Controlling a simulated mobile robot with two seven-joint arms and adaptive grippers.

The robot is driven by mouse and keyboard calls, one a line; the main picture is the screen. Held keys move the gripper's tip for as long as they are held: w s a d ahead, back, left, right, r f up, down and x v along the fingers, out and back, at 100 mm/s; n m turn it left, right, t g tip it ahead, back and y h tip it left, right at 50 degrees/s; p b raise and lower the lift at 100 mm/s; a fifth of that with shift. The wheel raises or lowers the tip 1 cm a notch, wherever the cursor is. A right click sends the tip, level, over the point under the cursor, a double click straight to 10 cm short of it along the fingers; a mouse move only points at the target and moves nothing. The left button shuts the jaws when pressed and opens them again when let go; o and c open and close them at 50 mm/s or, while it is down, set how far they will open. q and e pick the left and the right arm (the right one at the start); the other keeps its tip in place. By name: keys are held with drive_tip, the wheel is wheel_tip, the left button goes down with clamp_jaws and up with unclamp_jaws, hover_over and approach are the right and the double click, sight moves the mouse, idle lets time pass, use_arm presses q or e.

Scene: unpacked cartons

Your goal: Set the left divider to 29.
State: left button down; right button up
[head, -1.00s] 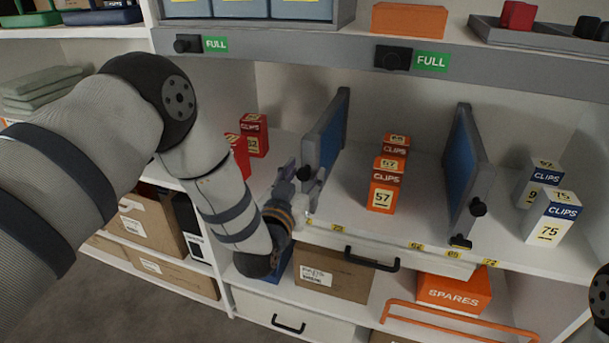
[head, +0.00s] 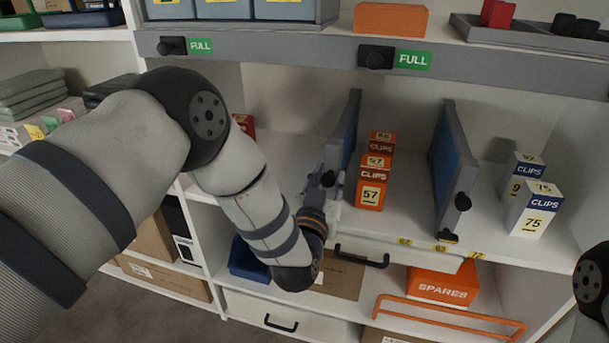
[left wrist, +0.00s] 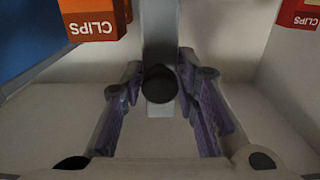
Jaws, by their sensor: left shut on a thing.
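The left divider (head: 353,135), a blue panel in a grey frame, stands upright on the shelf just left of the orange CLIPS boxes (head: 370,190). My left gripper (head: 326,180) is at its front edge, shut on the divider's black knob. The shelf-edge number under the left divider is hidden by my gripper. My right gripper is out of view; only part of my right arm shows at the right edge.
The right divider (head: 451,165) stands right of the orange boxes, its knob facing front. White-and-blue CLIPS boxes (head: 532,213) stand farther right. A red box (head: 245,123) is mostly hidden behind my left arm. Yellow number tags (head: 440,247) line the shelf edge above a drawer handle (head: 361,257).

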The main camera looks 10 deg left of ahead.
use_arm(q)
drive_tip(key=shift+d, duration=0.3)
drive_tip(key=c, duration=1.5)
unclamp_jaws()
drive_tip(key=shift+o, duration=0.8)
drive_tip(key=shift+d, duration=0.1)
drive_tip(key=shift+s, duration=0.1)
drive_tip(key=s, duration=1.2)
drive_tip(key=shift+a, duration=0.25)
drive_tip(key=shift+w, duration=0.1)
